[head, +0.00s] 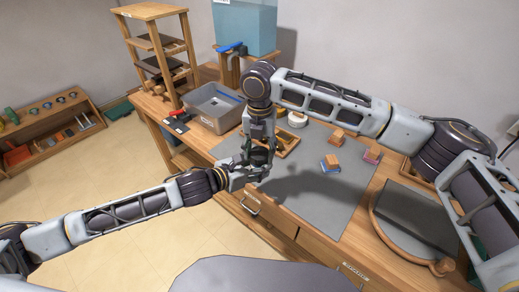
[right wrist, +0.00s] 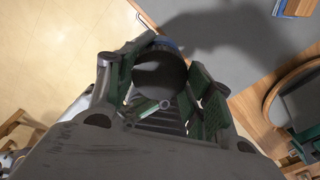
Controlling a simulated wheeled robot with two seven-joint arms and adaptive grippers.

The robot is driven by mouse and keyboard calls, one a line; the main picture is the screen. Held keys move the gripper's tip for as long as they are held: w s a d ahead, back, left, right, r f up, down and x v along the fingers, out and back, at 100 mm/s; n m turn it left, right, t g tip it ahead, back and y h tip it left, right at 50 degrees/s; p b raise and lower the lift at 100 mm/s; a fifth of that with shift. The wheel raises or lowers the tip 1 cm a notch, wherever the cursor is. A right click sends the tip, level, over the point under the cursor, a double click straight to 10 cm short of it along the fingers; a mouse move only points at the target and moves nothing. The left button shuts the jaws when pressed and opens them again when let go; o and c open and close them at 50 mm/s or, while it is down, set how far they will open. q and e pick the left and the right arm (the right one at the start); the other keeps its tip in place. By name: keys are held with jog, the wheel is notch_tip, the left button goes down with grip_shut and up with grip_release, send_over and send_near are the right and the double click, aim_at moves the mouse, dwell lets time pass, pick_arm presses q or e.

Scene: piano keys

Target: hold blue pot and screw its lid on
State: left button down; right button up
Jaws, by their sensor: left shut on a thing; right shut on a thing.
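A dark round lid (right wrist: 160,76) sits between the green-padded fingers of my right gripper (right wrist: 163,88), which is shut on it. A small strip of the blue pot (right wrist: 167,45) shows just past the lid's edge in the right wrist view. My left gripper (head: 252,172) comes in from the left and is shut on the pot, directly below my right gripper (head: 260,152) in the head view. The fingers hide most of the pot and lid there. I cannot tell whether the lid's thread is engaged.
The grippers are above the near edge of the workbench's grey mat (head: 310,208). A grey bin (head: 215,106) stands behind, with a wooden frame (head: 284,143) close by. Small blocks (head: 330,163) lie to the right. A round-edged board (head: 415,225) is at the front right.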

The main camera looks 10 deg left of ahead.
jog(key=m, duration=0.7)
dwell(0.4)
jog(key=o, duration=1.1)
jog(key=shift+r, duration=0.1)
jog(key=shift+r, duration=2.15)
jog(key=shift+r, duration=0.1)
jog(key=shift+c, duration=0.3)
jog(key=shift+r+n, duration=0.7)
jog(key=shift+r, duration=0.8)
